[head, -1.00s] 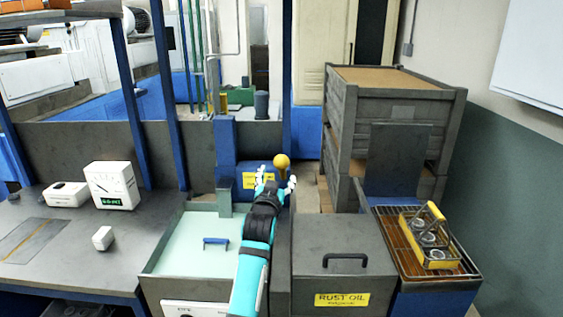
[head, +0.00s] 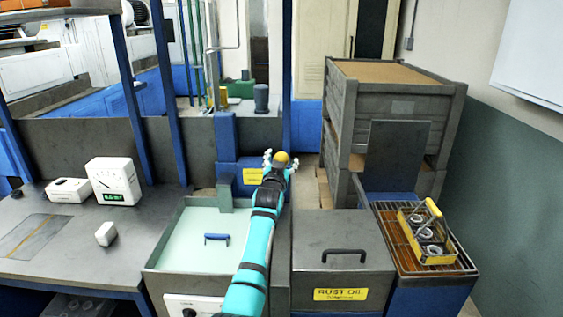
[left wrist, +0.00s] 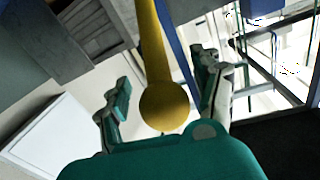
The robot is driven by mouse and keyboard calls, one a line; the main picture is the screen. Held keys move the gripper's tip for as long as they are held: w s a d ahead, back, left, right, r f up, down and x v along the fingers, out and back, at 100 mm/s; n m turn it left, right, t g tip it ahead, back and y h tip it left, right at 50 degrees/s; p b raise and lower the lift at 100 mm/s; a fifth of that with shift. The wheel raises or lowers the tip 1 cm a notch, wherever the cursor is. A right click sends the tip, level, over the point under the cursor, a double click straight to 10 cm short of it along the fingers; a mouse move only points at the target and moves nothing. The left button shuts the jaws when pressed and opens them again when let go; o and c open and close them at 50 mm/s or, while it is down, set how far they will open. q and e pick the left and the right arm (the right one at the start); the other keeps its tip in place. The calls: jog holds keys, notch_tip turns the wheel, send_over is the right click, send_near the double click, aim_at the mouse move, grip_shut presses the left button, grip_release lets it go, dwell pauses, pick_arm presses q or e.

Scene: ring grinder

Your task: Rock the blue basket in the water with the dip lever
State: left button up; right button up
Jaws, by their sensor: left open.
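The dip lever's yellow ball knob (head: 281,159) stands behind the water tank, above a blue housing with a yellow label (head: 252,176). My left gripper (head: 281,162) is open with its fingers on either side of the knob. In the left wrist view the knob (left wrist: 165,106) and its yellow shaft lie between the two open fingers (left wrist: 165,95), with gaps on both sides. The tank holds pale green water (head: 185,245). A blue handle (head: 216,238) shows at the water; the basket below it cannot be made out. My right gripper is not in view.
The rust oil box (head: 342,255) with a black handle stands right of the tank. A yellow carrier with rings (head: 428,235) sits on a rack at the far right. A white meter (head: 113,181) and small boxes stand on the left bench. Grey crates (head: 390,110) stand behind.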

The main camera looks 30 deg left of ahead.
pick_arm(q)
grip_shut()
dwell(0.3)
